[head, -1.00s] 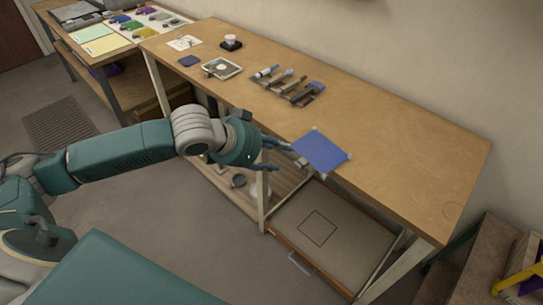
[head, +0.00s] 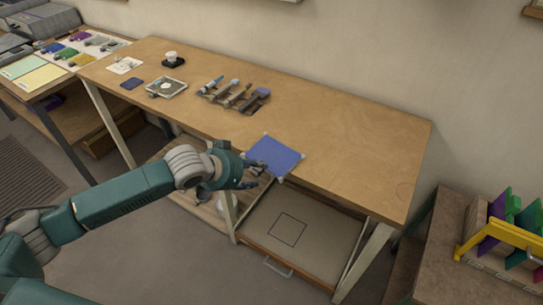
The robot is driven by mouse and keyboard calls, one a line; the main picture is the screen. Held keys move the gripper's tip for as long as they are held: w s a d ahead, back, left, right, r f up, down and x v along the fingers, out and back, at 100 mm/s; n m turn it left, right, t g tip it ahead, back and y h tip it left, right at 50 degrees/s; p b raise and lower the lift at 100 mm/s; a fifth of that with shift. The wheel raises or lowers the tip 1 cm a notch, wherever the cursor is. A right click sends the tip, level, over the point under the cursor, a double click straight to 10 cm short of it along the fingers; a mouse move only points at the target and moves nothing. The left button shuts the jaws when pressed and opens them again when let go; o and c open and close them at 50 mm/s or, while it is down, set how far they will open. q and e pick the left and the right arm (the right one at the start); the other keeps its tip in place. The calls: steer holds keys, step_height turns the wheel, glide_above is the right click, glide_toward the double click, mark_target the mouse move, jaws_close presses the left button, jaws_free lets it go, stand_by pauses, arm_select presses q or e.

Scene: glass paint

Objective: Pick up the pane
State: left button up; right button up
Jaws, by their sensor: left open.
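A blue square pane (head: 274,156) lies at the front edge of the wooden workbench, with small pale pieces at its corners. My left gripper (head: 258,174) is at the bench's front edge, at the pane's near left side. It is open, and its fingers are close to the pane's edge; I cannot tell whether they touch it. My right gripper is not in view.
A rack of tools (head: 234,95) lies behind the pane on the workbench (head: 350,150). An open drawer (head: 310,216) with a square outline sits below. A yellow rack with coloured sheets (head: 500,240) stands at right. The bench's right part is clear.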

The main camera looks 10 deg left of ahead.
arm_select(q)
steer(key=shift+a, duration=0.1)
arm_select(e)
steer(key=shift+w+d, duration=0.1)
arm_select(q)
jaws_close()
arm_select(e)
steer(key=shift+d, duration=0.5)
arm_select(q)
steer(key=shift+r, duration=0.1)
